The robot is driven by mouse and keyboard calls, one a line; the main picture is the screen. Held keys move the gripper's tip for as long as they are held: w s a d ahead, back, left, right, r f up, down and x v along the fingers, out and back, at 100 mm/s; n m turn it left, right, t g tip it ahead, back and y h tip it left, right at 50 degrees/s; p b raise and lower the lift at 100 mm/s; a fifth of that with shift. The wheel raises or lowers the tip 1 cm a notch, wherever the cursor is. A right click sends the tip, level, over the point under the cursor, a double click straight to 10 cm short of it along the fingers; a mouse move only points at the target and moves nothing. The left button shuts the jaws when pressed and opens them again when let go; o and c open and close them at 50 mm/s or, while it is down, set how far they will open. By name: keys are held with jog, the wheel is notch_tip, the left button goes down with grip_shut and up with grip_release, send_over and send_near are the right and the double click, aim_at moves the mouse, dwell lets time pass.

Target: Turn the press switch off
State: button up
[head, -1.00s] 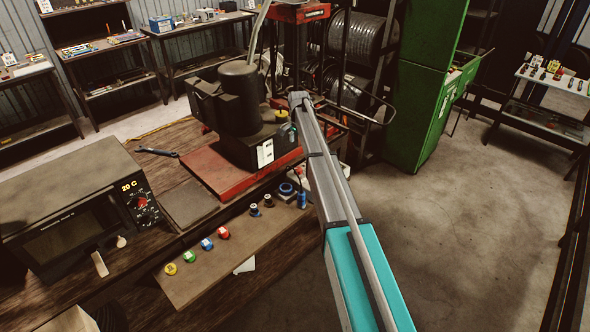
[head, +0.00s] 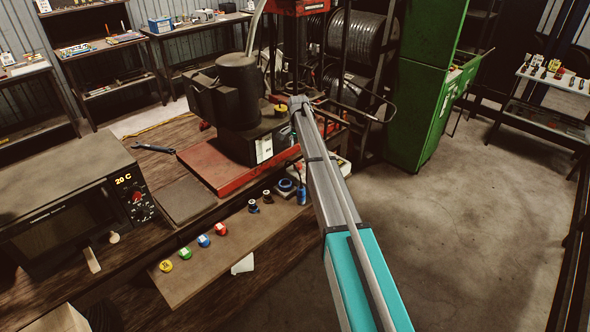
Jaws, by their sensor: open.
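The press (head: 238,95) is a black machine with a cylindrical top. It stands on a red base (head: 213,167) on the wooden workbench. A small white panel (head: 264,150) sits on the front of its black lower box; I cannot tell whether it is the switch, or its on/off state. My grey and teal arm reaches from the bottom right up to just right of the press. Its far end hides part of the press's right side. My gripper cannot be made out beyond the arm's end.
A microwave-like oven (head: 60,195) stands at the bench's left, with a wrench (head: 153,148) behind it. Several coloured caps and fittings line the sloped front board (head: 190,275). A green cabinet (head: 415,110) stands behind right. The floor (head: 465,220) at right is clear.

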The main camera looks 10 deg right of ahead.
aim_at(298, 164)
jog(key=shift+f+b, duration=4.15)
jog(key=shift+f, duration=0.3)
